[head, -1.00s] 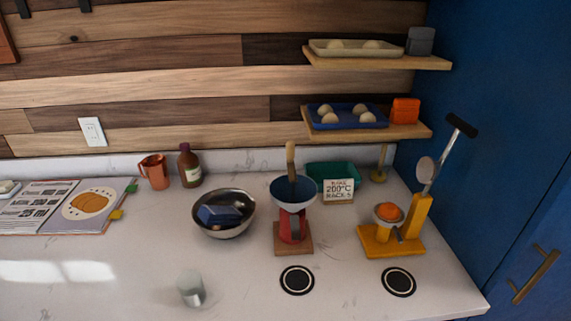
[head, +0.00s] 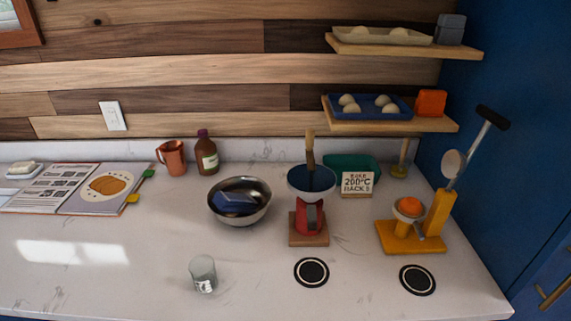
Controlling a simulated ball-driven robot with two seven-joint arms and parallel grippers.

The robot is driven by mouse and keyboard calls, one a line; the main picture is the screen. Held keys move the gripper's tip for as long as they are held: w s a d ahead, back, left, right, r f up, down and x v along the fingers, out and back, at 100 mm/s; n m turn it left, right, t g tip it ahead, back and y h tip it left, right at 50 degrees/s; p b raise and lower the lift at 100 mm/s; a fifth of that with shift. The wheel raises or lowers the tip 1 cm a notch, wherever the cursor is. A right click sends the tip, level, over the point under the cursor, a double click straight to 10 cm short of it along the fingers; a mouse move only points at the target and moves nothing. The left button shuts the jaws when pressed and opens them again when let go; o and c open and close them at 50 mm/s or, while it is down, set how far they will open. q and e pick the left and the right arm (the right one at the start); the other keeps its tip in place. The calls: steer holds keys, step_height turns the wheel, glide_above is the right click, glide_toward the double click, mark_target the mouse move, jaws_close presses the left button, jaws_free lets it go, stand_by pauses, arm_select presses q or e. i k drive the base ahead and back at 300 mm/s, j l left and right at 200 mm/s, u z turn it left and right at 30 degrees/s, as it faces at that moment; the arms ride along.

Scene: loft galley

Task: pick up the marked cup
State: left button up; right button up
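A small clear glass cup (head: 203,273) stands upright on the white marble counter, left of centre near the front edge. It has a small dark and white patch near its base, too small to read. A copper-coloured jug (head: 172,158) with a handle stands at the back left of the counter; I see no clear mark on it. Neither of my grippers shows in the head view.
Behind the glass is a metal bowl (head: 240,214) with a blue thing inside. A red scale with a blue bowl (head: 311,181), a yellow juicer (head: 411,236) and two dark discs lie to the right. An open book (head: 76,188) lies left. Counter around the glass is clear.

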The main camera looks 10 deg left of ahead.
mark_target(202, 269)
steer(key=j+u, duration=0.1)
steer(key=u, duration=0.4)
steer(key=j+u, duration=0.15)
steer(key=u, duration=0.35)
